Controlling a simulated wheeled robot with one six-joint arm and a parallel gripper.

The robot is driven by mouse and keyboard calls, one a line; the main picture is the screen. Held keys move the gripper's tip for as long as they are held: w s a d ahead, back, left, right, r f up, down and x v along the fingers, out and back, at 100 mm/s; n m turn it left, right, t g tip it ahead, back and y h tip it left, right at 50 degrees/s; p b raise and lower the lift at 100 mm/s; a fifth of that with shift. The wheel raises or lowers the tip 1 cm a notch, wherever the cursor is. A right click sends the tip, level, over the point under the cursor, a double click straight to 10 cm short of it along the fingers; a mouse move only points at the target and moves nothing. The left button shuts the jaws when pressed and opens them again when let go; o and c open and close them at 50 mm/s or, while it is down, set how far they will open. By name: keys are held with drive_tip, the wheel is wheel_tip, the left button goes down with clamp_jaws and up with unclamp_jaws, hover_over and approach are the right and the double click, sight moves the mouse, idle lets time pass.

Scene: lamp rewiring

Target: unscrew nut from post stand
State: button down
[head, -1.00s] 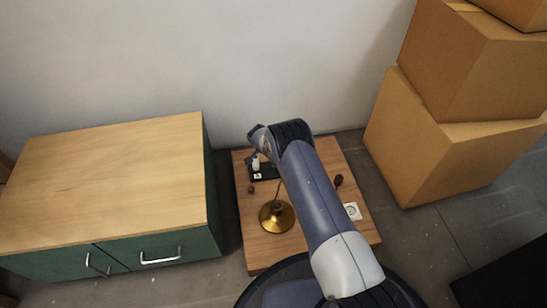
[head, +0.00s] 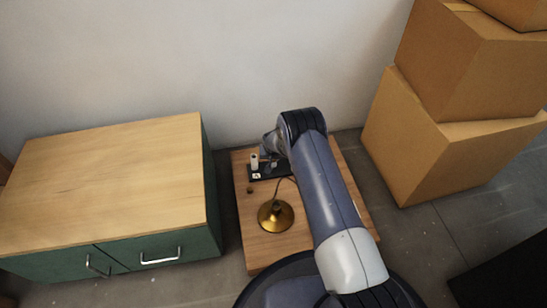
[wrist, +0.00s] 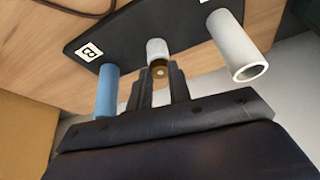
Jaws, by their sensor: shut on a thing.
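The post stand (head: 262,171) is a dark plate at the back of the low wooden board, with a white post (head: 254,161) at its left. In the wrist view the stand (wrist: 130,35) carries a blue post (wrist: 107,92), a short pale middle post (wrist: 157,47) and a white hollow post (wrist: 238,48). A small brass nut (wrist: 158,72) sits at the end of the middle post. My gripper (wrist: 160,76) is shut on the nut, one finger on each side. In the head view my arm hides the nut.
A brass lamp base (head: 276,216) with a thin cord stands on the wooden board (head: 258,250). A small brown part (head: 250,190) lies near it. A green cabinet (head: 212,200) stands left, cardboard boxes (head: 440,150) right, a wall behind.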

drive_tip(key=shift+w, duration=0.1)
drive_tip(key=shift+d+n+y+b, duration=0.1)
drive_tip(key=shift+n+y+b, duration=0.35)
drive_tip(key=shift+n, duration=0.95)
drive_tip(key=shift+w+d+r+n+g+y, duration=0.1)
drive_tip(key=shift+n+g+y, duration=0.25)
drive_tip(key=shift+n, duration=0.8)
drive_tip(key=shift+w+d+n+g+y, duration=0.15)
drive_tip(key=shift+n+y, duration=0.35)
drive_tip(key=shift+n, duration=0.65)
drive_tip(key=shift+s+n, duration=0.1)
drive_tip(key=shift+n, duration=0.3)
drive_tip(key=n, duration=0.2)
drive_tip(key=n+g+y, duration=0.1)
drive_tip(key=n, duration=0.1)
drive_tip(key=n+g, duration=0.1)
drive_tip(key=shift+w+n+y, duration=0.3)
drive_tip(key=shift+n, duration=0.1)
drive_tip(key=shift+s+d+r+p, duration=0.15)
drive_tip(key=shift+r+p, duration=0.25)
drive_tip(key=shift+r, duration=1.35)
